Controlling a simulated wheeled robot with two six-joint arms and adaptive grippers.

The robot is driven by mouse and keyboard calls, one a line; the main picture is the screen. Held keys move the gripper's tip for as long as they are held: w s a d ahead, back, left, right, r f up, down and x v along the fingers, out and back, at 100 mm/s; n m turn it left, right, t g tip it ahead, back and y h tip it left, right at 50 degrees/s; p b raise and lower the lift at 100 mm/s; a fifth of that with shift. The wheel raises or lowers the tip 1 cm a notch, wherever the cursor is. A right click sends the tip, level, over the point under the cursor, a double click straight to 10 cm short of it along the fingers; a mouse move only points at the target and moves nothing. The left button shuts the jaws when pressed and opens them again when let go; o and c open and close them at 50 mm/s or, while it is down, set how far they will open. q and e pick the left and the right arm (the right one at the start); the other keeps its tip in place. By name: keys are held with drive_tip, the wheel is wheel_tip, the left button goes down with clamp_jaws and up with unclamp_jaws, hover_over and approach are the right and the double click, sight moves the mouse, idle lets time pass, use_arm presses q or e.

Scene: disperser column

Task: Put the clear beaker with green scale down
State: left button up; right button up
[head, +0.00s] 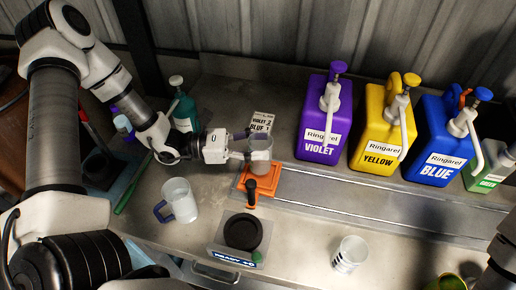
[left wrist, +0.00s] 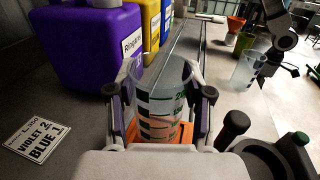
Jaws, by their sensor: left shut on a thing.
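The clear beaker with green scale (head: 260,157) is upright between the fingers of my left gripper (head: 247,151), which is shut on it. In the left wrist view the beaker (left wrist: 160,108) shows dark and green marks between both fingers (left wrist: 158,112). It is at the back part of the orange plate (head: 262,181), which shows under it; I cannot tell whether its base touches the plate. Part of my right arm (head: 502,252) shows at the lower right; its fingertips are not clear.
Violet (head: 322,125), yellow (head: 383,130) and blue (head: 437,140) dispensers stand right of the beaker behind a metal rail (head: 350,196). A blue-handled mug (head: 180,199), a device with a round black top (head: 243,232) and another clear beaker (head: 348,254) stand nearer. A recipe card (head: 262,122) lies behind.

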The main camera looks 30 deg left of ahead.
use_arm(q)
wheel_tip(320, 180, down, 4)
drive_tip(key=shift+d+r+b, duration=0.1)
drive_tip(key=shift+r+b, duration=0.1)
drive_tip(key=shift+b, duration=0.75)
drive_tip(key=shift+r, duration=0.15)
drive_tip(key=o, duration=1.2)
